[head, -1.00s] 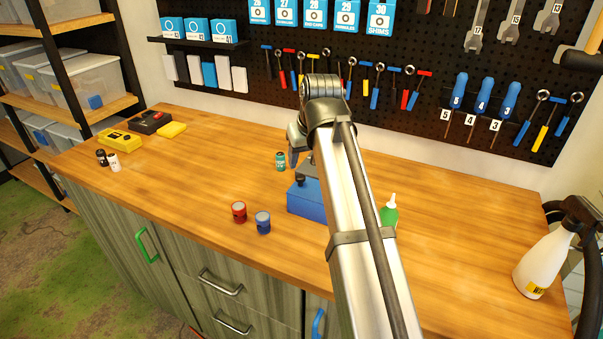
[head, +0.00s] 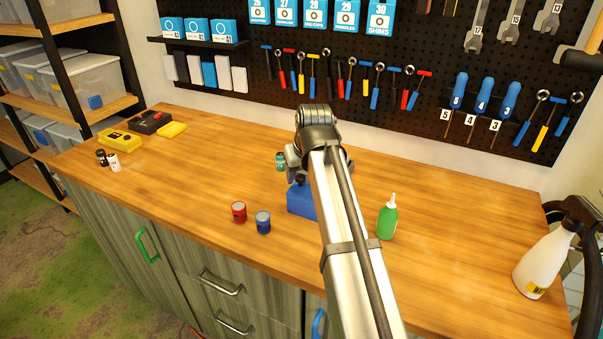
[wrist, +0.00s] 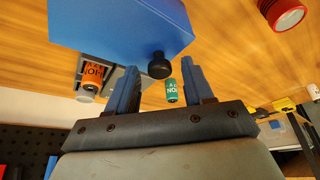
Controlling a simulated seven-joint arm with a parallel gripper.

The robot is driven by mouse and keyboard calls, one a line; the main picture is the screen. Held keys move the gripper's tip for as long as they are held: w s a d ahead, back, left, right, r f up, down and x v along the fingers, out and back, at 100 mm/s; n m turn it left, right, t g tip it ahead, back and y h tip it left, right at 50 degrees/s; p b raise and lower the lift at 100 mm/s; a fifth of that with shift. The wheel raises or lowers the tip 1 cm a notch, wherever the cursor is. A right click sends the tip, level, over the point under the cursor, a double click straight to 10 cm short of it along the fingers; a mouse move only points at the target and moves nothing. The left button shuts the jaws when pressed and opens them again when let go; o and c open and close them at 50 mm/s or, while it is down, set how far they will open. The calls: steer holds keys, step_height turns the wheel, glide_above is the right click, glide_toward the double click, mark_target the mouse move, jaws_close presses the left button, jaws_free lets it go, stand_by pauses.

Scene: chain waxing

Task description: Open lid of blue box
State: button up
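The blue box (head: 301,204) sits closed on the wooden bench, partly hidden behind my arm in the head view. In the wrist view the blue box (wrist: 110,28) has a round black knob (wrist: 160,66) on it. My gripper (wrist: 160,70) is open, with one blue finger on each side of the knob in that view. I see gaps between the fingers and the knob and cannot tell the depth between them. In the head view the arm's end is above and behind the box, and the fingers are hidden.
A red tin (head: 239,212) and a blue tin (head: 263,222) stand left of the box. A teal bottle (head: 281,161) stands behind it, a green bottle (head: 387,217) to the right. An orange container (wrist: 92,76) shows near the box. The bench's left middle is clear.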

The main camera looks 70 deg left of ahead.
jaws_close()
stand_by(0.3)
steer(key=shift+s+a, duration=0.1)
steer(key=s+a, duration=0.7)
steer(key=shift+o, duration=0.6)
jaws_free()
steer(key=shift+d, duration=0.1)
steer(key=shift+w, duration=0.1)
steer(key=v, duration=1.4)
steer(key=shift+f, duration=0.1)
